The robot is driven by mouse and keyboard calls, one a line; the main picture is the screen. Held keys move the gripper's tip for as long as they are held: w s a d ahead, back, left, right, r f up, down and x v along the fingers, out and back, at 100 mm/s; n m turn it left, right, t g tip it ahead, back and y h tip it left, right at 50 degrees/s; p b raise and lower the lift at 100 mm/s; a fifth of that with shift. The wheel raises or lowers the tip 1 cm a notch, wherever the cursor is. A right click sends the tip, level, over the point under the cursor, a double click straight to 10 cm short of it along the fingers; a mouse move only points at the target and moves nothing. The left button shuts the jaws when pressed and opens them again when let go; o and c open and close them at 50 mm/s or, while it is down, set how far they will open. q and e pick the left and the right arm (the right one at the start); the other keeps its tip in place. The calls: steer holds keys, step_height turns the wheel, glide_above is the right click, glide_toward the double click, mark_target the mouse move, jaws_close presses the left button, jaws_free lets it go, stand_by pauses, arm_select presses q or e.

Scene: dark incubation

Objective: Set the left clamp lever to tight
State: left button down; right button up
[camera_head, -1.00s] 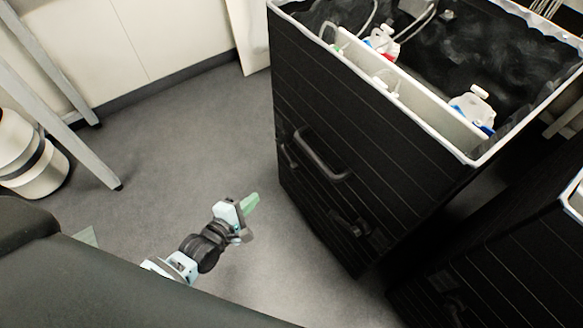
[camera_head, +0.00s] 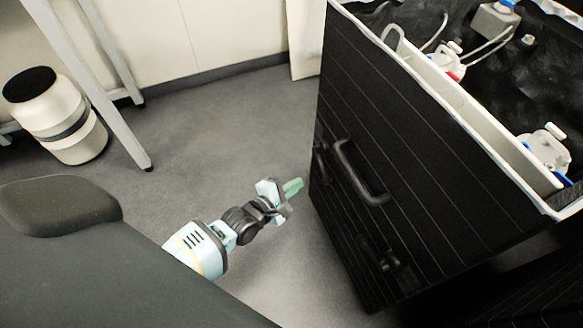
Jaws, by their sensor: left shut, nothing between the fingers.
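A tall black box (camera_head: 440,190) with a pale rim and an open top stands on the right. Its front face carries a black bar handle (camera_head: 360,172) and a small dark fitting (camera_head: 390,262) lower down. Another dark part (camera_head: 321,150) sits at its left edge. I cannot tell which of these, if any, is the left clamp lever, or how it is set. My left gripper (camera_head: 292,187) is shut and empty, with pale green fingers pointing right. In the picture it lies just left of the box, apparently apart from it. My right gripper is out of view.
Inside the box are a white divider (camera_head: 480,125), white bottles (camera_head: 545,146) and pale tubes. A white canister (camera_head: 55,115) and grey frame legs (camera_head: 98,100) stand at the left. The grey floor (camera_head: 215,135) between them and the box is clear.

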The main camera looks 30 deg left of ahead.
mark_target(322, 166)
arm_select(q)
steer(key=w+d+b, duration=0.1)
steer(key=w+d, duration=0.3)
steer(key=shift+d+r, duration=0.15)
steer(key=shift+r, duration=0.1)
steer(key=shift+w, duration=0.1)
stand_by(0.4)
steer(key=shift+r, duration=0.15)
